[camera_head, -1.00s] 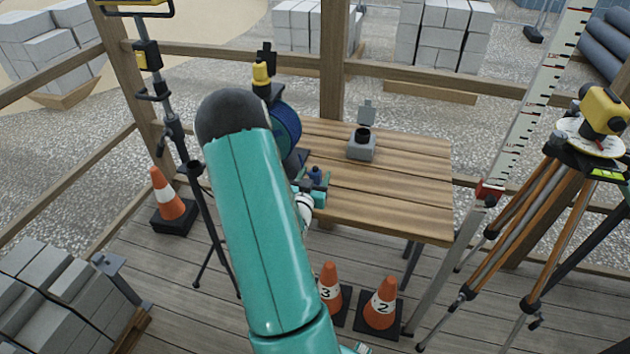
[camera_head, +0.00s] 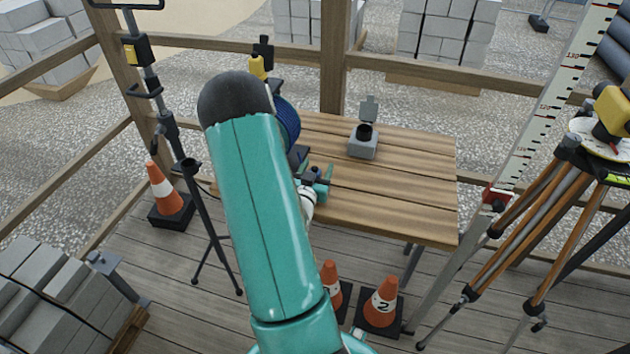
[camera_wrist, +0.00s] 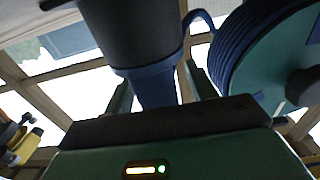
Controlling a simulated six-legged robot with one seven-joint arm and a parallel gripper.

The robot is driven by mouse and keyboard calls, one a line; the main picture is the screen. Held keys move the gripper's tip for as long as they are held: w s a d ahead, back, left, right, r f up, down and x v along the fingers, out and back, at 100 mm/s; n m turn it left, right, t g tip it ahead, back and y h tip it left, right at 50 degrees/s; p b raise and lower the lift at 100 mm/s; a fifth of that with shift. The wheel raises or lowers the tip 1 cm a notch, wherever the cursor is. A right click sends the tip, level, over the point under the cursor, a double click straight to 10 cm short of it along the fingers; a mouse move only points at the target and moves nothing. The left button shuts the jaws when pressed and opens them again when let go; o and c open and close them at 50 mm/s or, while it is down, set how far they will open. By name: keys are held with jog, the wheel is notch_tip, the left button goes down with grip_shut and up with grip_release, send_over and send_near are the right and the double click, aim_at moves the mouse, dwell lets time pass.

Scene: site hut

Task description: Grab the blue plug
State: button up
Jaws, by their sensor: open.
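The blue plug (camera_wrist: 155,86) fills the top middle of the wrist view, with a wide dark grey body (camera_wrist: 132,35) and a narrower blue part. My gripper (camera_wrist: 160,78) is open, with one finger on each side of the blue part; I cannot tell whether either finger touches it. In the head view my gripper (camera_head: 318,182) is low over the left part of the wooden table (camera_head: 400,190), largely behind my arm. The plug is too small and covered there to make out clearly.
A blue cable reel (camera_wrist: 265,55) stands close on the right in the wrist view. A grey box with a raised lid (camera_head: 363,146) sits on the table. Orange cones (camera_head: 380,300) stand in front, and tripods (camera_head: 570,190) stand at both sides. The table's right part is clear.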

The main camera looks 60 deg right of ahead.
jog(key=shift+a, duration=0.1)
jog(key=shift+c, duration=0.3)
jog(key=c, duration=1.1)
jog(key=shift+r, duration=0.1)
